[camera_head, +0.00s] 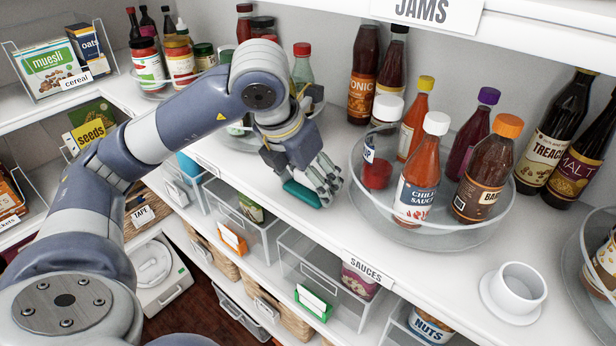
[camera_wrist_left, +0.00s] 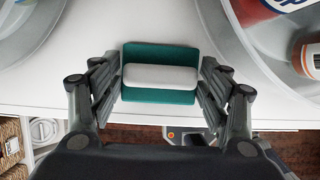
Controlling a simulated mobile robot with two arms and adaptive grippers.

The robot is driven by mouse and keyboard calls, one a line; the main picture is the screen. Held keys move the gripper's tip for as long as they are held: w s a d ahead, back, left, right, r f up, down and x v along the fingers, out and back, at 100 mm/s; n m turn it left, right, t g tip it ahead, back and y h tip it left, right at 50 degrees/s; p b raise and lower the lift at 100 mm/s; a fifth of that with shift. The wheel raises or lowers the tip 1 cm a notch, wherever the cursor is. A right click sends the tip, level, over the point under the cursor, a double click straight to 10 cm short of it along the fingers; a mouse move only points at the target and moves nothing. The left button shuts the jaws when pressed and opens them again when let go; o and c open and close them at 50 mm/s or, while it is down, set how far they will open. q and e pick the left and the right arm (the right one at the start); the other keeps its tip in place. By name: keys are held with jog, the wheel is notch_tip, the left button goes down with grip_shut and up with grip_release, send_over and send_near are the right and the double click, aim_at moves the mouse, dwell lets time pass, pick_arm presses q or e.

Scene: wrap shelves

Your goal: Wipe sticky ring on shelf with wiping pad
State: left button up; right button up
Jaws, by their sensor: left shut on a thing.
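My left gripper (camera_head: 318,181) is shut on the wiping pad (camera_head: 302,193), a teal block with a pale grey grip. In the left wrist view the teal pad (camera_wrist_left: 160,55) sits between the two fingers of the left gripper (camera_wrist_left: 160,85), which press on its sides. The pad is at the front part of the white shelf (camera_head: 345,225), left of the turntable with sauces; I cannot tell whether it touches the surface. No sticky ring can be made out; the pad or arm may hide it. My right gripper is not in view.
A clear turntable (camera_head: 400,238) with several sauce bottles stands just right of the gripper. Another turntable (camera_head: 245,140) is behind my left arm. A white cup on a saucer (camera_head: 517,288) stands at the front right. Clear bins (camera_head: 290,250) sit below the shelf edge.

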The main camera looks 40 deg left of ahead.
pick_arm(q)
jog(key=shift+r+p, duration=1.75)
jog(key=shift+r, duration=1.1)
jog(key=shift+r+p, duration=0.5)
jog(key=shift+r, duration=0.25)
jog(key=shift+s+a+r+p, duration=0.15)
jog(key=shift+r+p, duration=0.1)
jog(key=shift+r, duration=0.25)
jog(key=shift+s+a+r+p, duration=0.15)
jog(key=shift+r+p, duration=0.05)
jog(key=shift+r, duration=0.25)
jog(key=shift+f, duration=0.1)
